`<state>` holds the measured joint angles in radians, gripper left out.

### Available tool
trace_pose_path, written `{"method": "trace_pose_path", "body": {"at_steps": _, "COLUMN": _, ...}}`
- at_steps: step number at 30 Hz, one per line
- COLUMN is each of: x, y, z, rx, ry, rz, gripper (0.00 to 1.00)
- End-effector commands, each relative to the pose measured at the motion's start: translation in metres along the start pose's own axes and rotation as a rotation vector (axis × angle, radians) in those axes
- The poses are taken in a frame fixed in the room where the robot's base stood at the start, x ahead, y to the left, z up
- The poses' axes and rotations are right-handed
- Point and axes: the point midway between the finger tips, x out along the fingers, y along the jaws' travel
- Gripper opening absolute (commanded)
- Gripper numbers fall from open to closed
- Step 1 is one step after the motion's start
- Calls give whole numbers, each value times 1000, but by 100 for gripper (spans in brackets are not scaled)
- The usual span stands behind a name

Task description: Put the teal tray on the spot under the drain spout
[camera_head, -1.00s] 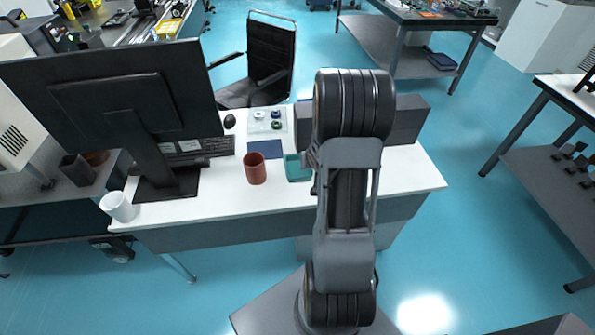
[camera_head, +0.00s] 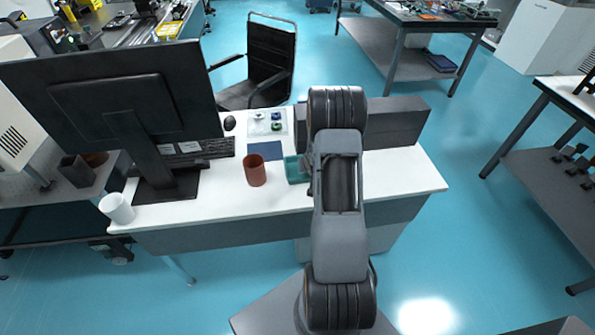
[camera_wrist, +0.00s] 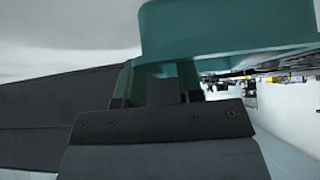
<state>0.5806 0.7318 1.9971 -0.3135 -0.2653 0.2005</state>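The teal tray (camera_head: 294,172) sits on the white desk, right of the red-brown cup, partly hidden by my arm. In the wrist view the tray (camera_wrist: 230,30) is very close and fills the upper right. My gripper's fingers (camera_wrist: 158,84) show at the tray's near edge, with a gap between them and teal in that gap. I cannot tell whether they press on the tray wall. In the head view my gripper is mostly hidden by my arm, close to the tray's right side. I cannot make out a drain spout or the spot under it.
The red-brown cup (camera_head: 254,171) stands just left of the tray. A dark blue mat (camera_head: 264,151) and a pale plate with small parts (camera_head: 263,122) lie behind. A grey box (camera_head: 395,122) stands behind my arm. A monitor (camera_head: 110,95) and white mug (camera_head: 117,208) are left. The desk's right end is clear.

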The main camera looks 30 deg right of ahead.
Motion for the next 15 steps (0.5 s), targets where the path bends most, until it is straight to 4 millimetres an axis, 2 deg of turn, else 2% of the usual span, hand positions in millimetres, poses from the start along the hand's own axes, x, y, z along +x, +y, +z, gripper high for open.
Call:
{"method": "trace_pose_path", "body": {"at_steps": 8, "x": 2, "y": 0, "z": 0, "rx": 0, "ry": 1, "rz": 0, "gripper": 33}}
{"method": "trace_pose_path", "body": {"at_steps": 15, "x": 1, "y": 0, "z": 0, "rx": 0, "ry": 1, "rz": 0, "gripper": 10}}
